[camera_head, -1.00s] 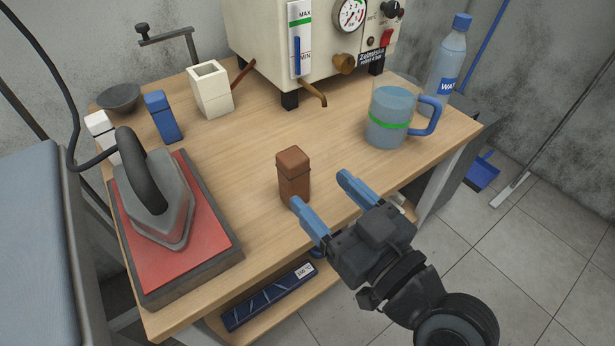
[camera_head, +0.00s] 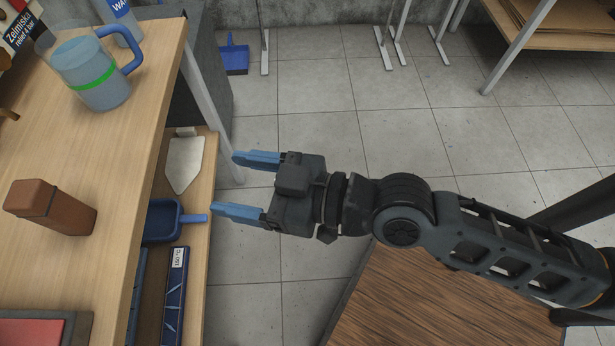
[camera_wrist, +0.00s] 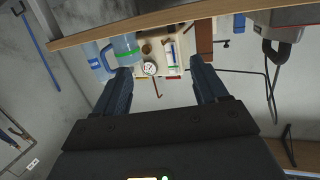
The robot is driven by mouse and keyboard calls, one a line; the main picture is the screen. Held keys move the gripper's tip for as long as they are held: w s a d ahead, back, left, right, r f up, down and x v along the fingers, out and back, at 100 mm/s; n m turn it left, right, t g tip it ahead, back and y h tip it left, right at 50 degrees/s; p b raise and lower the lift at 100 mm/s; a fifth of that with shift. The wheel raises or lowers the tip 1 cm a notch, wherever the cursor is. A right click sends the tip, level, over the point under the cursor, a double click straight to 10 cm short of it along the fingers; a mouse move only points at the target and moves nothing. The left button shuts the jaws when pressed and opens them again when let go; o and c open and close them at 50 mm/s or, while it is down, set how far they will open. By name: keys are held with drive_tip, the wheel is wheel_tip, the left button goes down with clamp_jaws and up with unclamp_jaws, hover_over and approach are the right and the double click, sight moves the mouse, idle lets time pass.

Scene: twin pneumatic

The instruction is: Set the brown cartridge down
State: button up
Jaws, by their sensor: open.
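The brown cartridge (camera_head: 52,207) stands on the wooden table (camera_head: 120,150) at the left of the head view, near the table's right edge. In the wrist view a brown block, the cartridge (camera_wrist: 205,38), shows at the table edge near the right finger. My gripper (camera_head: 246,186) is open and empty. It is to the right of the table, apart from the cartridge, with its blue fingers pointing left toward it.
A measuring jug (camera_head: 97,75) with a blue handle and a water bottle (camera_head: 122,20) stand behind the cartridge. A lower shelf (camera_head: 197,255) holds a blue dustpan-like tool (camera_head: 163,222) and a blue box (camera_head: 174,290).

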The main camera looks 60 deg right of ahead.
drive_tip(key=s+d+m+h, duration=0.1)
drive_tip(key=s+d+h, duration=0.1)
drive_tip(key=s, duration=0.7)
drive_tip(key=s+d+r+m+h, duration=0.1)
drive_tip(key=s+d, duration=0.3)
drive_tip(key=s, duration=0.5)
drive_tip(key=shift+s+d+r+m+g+h, duration=0.3)
drive_tip(key=shift+s+m+g+h, duration=0.15)
drive_tip(key=shift+h, duration=0.45)
